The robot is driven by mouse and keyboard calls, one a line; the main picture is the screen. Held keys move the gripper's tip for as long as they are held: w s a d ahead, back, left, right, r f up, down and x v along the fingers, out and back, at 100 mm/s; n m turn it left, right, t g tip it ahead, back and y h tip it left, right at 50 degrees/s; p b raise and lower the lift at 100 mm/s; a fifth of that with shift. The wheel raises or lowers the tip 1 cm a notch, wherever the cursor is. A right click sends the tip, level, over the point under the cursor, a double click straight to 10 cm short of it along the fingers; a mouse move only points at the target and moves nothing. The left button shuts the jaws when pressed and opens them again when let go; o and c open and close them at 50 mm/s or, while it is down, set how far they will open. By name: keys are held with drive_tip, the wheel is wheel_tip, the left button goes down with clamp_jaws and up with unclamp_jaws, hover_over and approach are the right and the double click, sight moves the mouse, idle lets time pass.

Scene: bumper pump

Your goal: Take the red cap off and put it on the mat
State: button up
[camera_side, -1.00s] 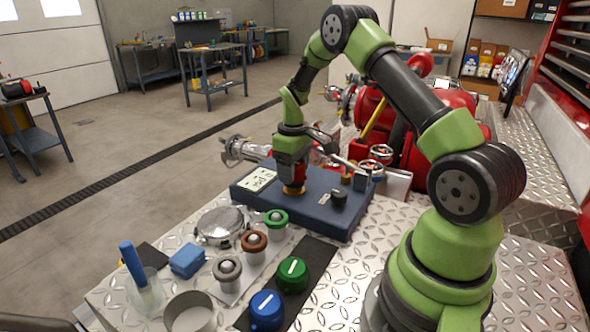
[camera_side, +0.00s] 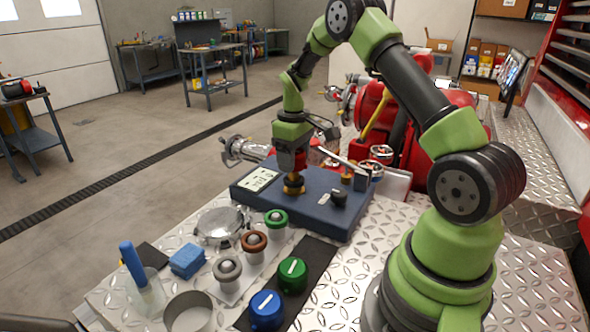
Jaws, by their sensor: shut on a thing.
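My gripper (camera_side: 292,170) points down over the blue-grey panel box (camera_side: 250,196), shut on the red cap, which is mostly hidden between the fingers. Just below the fingertips, a dark round fitting with a yellow base ring (camera_side: 293,189) shows on the box top. The gap between cap and fitting is too small to judge. The black mat (camera_side: 318,256) lies on the diamond-plate surface in front of the box. A green cap (camera_side: 292,275) and a blue cap (camera_side: 266,308) with white bars stand on it.
Several capped fittings, green (camera_side: 276,220), brown (camera_side: 254,243) and grey (camera_side: 228,269), stand left of the mat. A black knob (camera_side: 339,197) sits on the box. A blue sponge (camera_side: 187,261) and a metal cup (camera_side: 189,313) are farther left. The mat's far end is bare.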

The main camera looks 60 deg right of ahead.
drive_tip(key=shift+r, duration=2)
drive_tip(key=shift+s+a+f, duration=0.15)
drive_tip(key=shift+a+f, duration=0.05)
drive_tip(key=shift+a, duration=0.15)
drive_tip(key=s+a+f+n, duration=0.3)
drive_tip(key=s+a, duration=0.2)
drive_tip(key=a, duration=0.1)
drive_tip(key=n, duration=0.2)
approach(313, 253)
drive_tip(key=shift+f, duration=3.6)
drive_tip(key=shift+f, duration=0.1)
drive_tip(key=o, duration=0.7)
drive_tip(key=shift+o, duration=0.2)
